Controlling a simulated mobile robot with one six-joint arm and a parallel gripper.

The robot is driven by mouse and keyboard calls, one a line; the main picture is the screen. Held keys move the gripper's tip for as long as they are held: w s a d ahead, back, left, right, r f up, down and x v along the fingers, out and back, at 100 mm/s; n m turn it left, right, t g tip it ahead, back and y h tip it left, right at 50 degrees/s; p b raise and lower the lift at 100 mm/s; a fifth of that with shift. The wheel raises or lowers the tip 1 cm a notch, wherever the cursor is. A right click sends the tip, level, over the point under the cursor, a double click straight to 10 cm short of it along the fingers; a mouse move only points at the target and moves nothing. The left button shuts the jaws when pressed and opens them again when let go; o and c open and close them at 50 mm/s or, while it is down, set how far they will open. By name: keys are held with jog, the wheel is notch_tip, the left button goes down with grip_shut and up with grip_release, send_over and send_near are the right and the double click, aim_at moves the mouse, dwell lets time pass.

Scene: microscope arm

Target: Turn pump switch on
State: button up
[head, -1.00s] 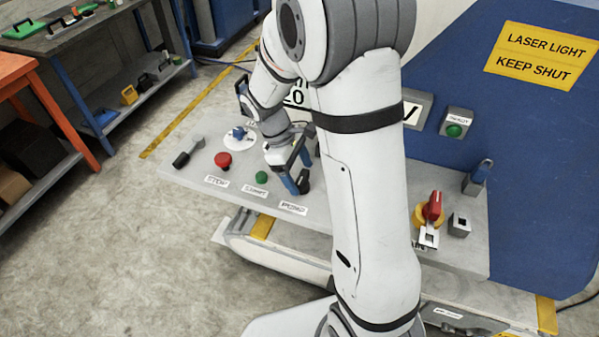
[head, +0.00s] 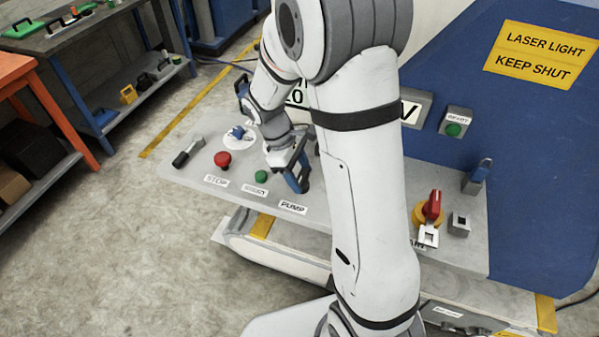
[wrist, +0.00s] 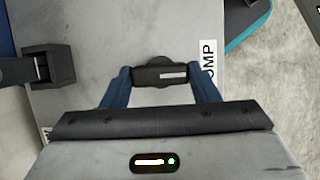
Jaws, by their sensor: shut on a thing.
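The pump switch (wrist: 160,74) is a dark lever or knob with a pale mark, on the grey control panel beside the PUMP label (wrist: 208,62). In the wrist view my gripper (wrist: 160,80) has its blue fingers on either side of the switch and is shut on it. In the head view my gripper (head: 299,184) points down at the panel just above the PUMP label (head: 293,208). There the switch is mostly hidden by the fingers, so its on or off position cannot be told.
A green button (head: 261,177) and a red stop button (head: 223,160) sit left of my gripper on the panel (head: 200,190). A black lever (head: 187,152) is further left. A red rotary switch (head: 432,206) and a padlock (head: 478,174) are on the right.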

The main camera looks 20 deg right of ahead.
jog(key=shift+m, duration=0.3)
jog(key=m+y, duration=0.1)
jog(key=m, duration=0.2)
jog(key=shift+w+d+g, duration=0.1)
jog(key=shift+d+g, duration=0.05)
jog(key=shift+g, duration=0.25)
jog(key=m+y, duration=0.1)
jog(key=m, duration=0.1)
jog(key=m+y, duration=0.1)
jog(key=m, duration=0.2)
jog(key=shift+d+g, duration=0.1)
jog(key=shift+g, duration=0.3)
jog(key=m+y, duration=0.1)
jog(key=m, duration=0.3)
jog(key=shift+d+m+y, duration=0.15)
jog(key=shift+m+y, duration=0.15)
jog(key=shift+y, duration=0.1)
jog(key=shift+m+t+y, duration=0.4)
jog(key=shift+m+y, duration=0.4)
jog(key=shift+m, duration=1.5)
jog(key=o, duration=1)
jog(key=shift+d, duration=0.1)
